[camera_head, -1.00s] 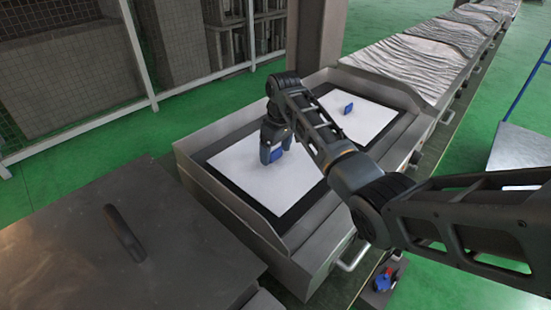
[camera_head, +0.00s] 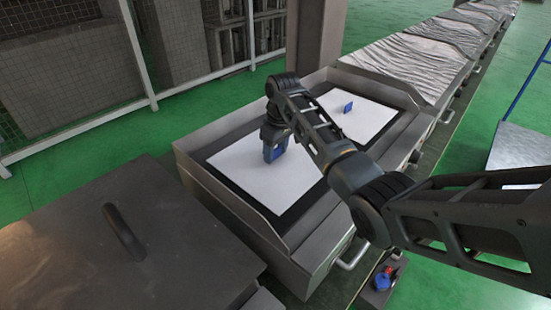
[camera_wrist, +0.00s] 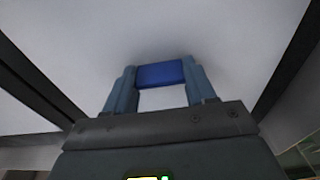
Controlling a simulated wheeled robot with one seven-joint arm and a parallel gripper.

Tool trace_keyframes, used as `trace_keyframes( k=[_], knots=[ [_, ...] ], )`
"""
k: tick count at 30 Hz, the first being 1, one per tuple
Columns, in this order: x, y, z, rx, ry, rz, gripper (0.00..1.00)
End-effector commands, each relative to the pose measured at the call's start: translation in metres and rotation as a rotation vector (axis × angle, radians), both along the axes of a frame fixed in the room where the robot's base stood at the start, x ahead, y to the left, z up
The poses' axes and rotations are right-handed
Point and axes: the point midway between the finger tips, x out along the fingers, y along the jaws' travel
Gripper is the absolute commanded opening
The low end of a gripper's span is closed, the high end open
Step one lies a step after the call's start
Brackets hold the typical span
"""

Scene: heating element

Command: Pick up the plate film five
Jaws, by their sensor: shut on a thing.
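The plate film (camera_head: 240,172) is a white sheet lying in a dark-bordered metal tray; it also fills much of the wrist view (camera_wrist: 230,40). A blue block-like handle (camera_wrist: 160,74) stands on the film. My gripper (camera_head: 272,154) is over the near-left part of the sheet. In the wrist view, its two fingers are shut on the blue handle, one on each side. A second blue handle (camera_head: 348,107) stands on the far right part of the sheet, apart from my gripper. No number shows on the film.
The metal tray (camera_head: 303,258) has raised walls around the film. A dark lidded box (camera_head: 60,240) stands at the near left. Trays with wrinkled grey covers (camera_head: 410,62) run to the back right. A grey pillar (camera_head: 317,35) rises behind.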

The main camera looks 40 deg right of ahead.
Motion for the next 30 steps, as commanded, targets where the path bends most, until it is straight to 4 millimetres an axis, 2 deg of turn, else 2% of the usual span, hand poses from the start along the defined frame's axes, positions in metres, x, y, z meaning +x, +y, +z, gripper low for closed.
trace_keyframes(
  k=[10,14,17,30],
  knots=[
    [0.001,0.0,0.007,-0.001,-0.002,0.0,0.23],
    [0.001,0.0,0.022,-0.002,-0.004,0.001,0.23],
    [0.002,0.0,0.039,-0.003,-0.005,0.002,0.23],
    [-0.079,-0.048,0.102,-0.001,0.0,-0.004,0.23]
  ],
)
